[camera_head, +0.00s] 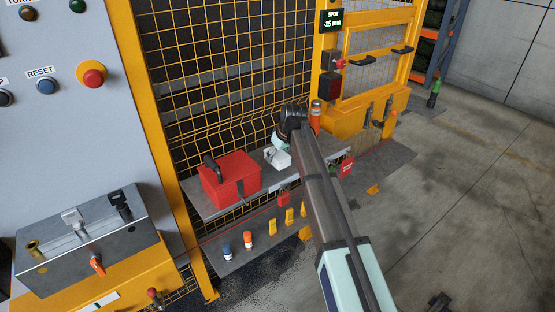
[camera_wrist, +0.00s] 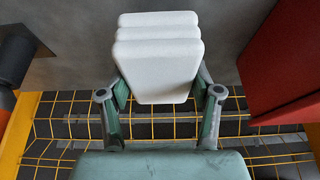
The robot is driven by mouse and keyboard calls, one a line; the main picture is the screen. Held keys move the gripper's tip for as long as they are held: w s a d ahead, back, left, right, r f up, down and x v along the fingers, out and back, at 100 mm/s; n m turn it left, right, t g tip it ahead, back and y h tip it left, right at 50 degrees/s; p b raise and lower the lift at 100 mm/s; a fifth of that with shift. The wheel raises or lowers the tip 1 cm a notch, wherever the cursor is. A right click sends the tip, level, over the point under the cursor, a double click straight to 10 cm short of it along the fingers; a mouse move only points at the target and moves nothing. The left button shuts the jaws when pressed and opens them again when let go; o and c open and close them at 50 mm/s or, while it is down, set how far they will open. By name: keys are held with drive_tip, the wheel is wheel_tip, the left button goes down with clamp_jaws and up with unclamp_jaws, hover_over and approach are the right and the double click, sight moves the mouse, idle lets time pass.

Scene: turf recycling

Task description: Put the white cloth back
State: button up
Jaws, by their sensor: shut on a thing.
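The white cloth (camera_wrist: 158,66) is a folded, layered block between the two fingers of my gripper (camera_wrist: 160,88) in the wrist view. The fingers press on its left and right sides. In the head view the cloth (camera_head: 281,159) shows at the grey upper shelf (camera_head: 312,161), just below my gripper (camera_head: 279,143). It is right of the red box. My arm hides part of the shelf beside it. I cannot tell whether the cloth touches the shelf or hangs just above it.
The red box (camera_head: 238,178) with a dark handle stands left on the shelf and close by in the wrist view (camera_wrist: 282,62). Yellow mesh (camera_head: 225,75) rises behind. An orange-and-dark cylinder (camera_head: 315,116) stands right. Several small bottles, including a blue one (camera_head: 227,250), stand on the lower shelf.

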drive_tip(key=shift+f, duration=1.35)
drive_tip(key=shift+f, duration=0.15)
drive_tip(key=o, duration=1)
drive_tip(key=b+v, duration=0.2)
drive_tip(key=v, duration=1)
drive_tip(key=shift+r, duration=0.2)
